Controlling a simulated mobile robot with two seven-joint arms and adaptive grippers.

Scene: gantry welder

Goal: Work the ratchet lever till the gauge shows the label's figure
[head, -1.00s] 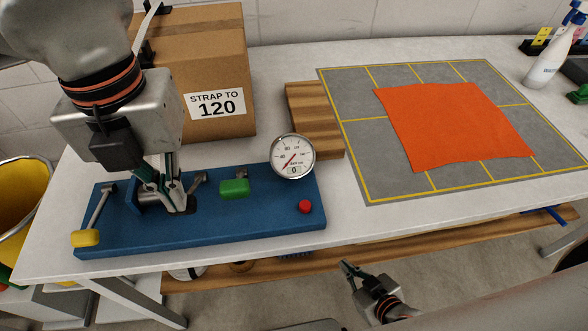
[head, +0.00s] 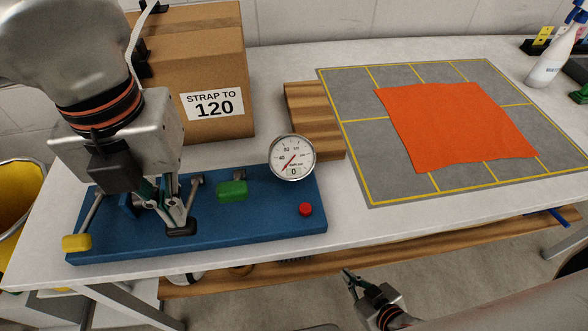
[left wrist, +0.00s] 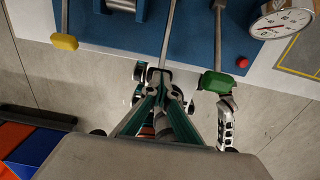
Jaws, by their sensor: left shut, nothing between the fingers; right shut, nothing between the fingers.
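The blue ratchet base (head: 262,228) carries a yellow-tipped lever (head: 77,242), a green-tipped lever (head: 232,190), a dark-tipped lever (head: 181,229) and a red button (head: 305,209). The round gauge (head: 291,158) has its red needle at lower left, near the low end, and a 0 in its window. The label (head: 212,104) reads "STRAP TO 120". My left gripper (head: 176,219) is shut at the dark tip, which also shows in the left wrist view (left wrist: 157,74); whether they touch is unclear. My right gripper (head: 347,279) is shut and empty below the table's front edge.
The cardboard box (head: 215,50) stands behind the base. A wooden block (head: 313,115) lies behind the gauge. An orange cloth (head: 455,125) lies on a grey mat (head: 350,160) at right. A spray bottle (head: 550,60) stands far right. A yellow bin (head: 15,200) is at left.

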